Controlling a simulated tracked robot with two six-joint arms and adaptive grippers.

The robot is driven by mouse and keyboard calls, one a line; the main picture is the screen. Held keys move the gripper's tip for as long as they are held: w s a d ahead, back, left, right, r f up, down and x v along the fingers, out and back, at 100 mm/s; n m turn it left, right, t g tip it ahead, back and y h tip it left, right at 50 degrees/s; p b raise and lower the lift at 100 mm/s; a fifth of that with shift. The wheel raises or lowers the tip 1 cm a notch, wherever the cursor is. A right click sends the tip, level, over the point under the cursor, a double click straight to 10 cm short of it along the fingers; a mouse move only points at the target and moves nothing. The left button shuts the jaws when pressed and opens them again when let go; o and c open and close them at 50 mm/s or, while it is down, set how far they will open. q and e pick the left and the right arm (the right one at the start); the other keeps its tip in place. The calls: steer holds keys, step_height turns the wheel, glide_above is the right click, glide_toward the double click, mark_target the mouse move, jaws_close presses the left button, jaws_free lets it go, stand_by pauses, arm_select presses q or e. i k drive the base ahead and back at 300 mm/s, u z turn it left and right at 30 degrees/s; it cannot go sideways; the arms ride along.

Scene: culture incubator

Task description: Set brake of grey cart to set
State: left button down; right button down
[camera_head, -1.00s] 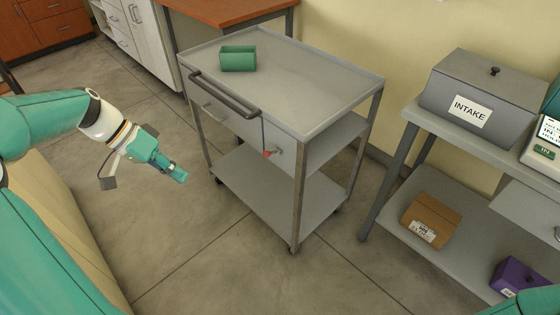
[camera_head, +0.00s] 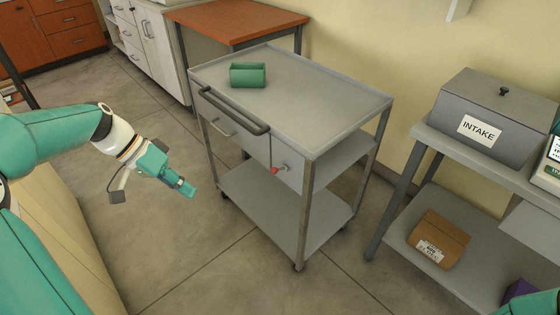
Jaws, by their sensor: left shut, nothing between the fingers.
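The grey cart (camera_head: 320,100) stands on the floor in the middle of the view, with a top tray, a drawer, a dark push handle and a lower shelf (camera_head: 280,205). A small lever with a red tip (camera_head: 274,170) sits on its front panel, right of the drawer; I cannot read any marking by it. My left gripper (camera_head: 188,188) is shut and empty, in front of the cart and to its left, apart from it. My right gripper is not in view; only a bit of green shows at the bottom right edge.
A green open bin (camera_head: 248,75) sits on the cart's top. At right, a grey table holds an INTAKE box (camera_head: 490,120), with a cardboard box (camera_head: 438,240) on its lower shelf. An orange-topped table (camera_head: 235,20) stands behind the cart. Floor in front is clear.

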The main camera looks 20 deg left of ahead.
mark_target(274, 170)
steer(key=i, duration=0.85)
steer(key=z, duration=0.15)
steer(key=k, duration=0.95)
steer(key=u, duration=0.2)
steer(key=i, duration=0.95)
steer(key=z, duration=0.1)
